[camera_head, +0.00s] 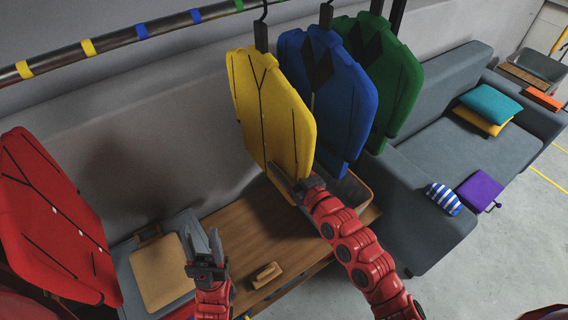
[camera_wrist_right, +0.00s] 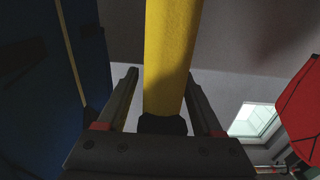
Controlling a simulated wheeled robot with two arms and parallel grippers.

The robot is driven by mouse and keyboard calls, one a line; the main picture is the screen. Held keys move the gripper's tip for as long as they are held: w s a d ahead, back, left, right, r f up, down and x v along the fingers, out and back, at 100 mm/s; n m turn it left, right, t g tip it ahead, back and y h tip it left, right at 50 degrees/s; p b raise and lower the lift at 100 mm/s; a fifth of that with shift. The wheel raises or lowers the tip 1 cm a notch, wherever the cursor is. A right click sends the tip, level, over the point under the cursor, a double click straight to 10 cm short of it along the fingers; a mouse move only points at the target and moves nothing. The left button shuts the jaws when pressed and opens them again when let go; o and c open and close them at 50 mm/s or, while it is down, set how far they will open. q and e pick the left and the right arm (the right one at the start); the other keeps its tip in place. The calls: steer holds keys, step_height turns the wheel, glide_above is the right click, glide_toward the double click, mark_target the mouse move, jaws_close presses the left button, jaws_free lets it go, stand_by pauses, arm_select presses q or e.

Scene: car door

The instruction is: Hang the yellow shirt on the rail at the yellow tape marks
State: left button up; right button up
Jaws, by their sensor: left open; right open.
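The yellow shirt (camera_head: 268,105) hangs upright from a dark hook (camera_head: 263,12) at the top edge of the head view. My right gripper (camera_head: 285,185) is open at the shirt's lower edge. In the right wrist view, the shirt (camera_wrist_right: 170,55) stands edge-on between the open fingers (camera_wrist_right: 158,95); I cannot tell whether they touch it. My left gripper (camera_head: 207,240) is open and empty, lower left of the shirt.
Blue (camera_head: 345,100) and green (camera_head: 405,85) shirts hang close to the right. A red shirt (camera_head: 50,215) is at far left. Below are a wooden table (camera_head: 245,225) with a small wooden block (camera_head: 266,274), and a sofa (camera_head: 430,150). Blue tape marks (camera_head: 141,31) are also on the rail.

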jaws_close()
stand_by(0.4)
steer(key=shift+r, duration=0.4)
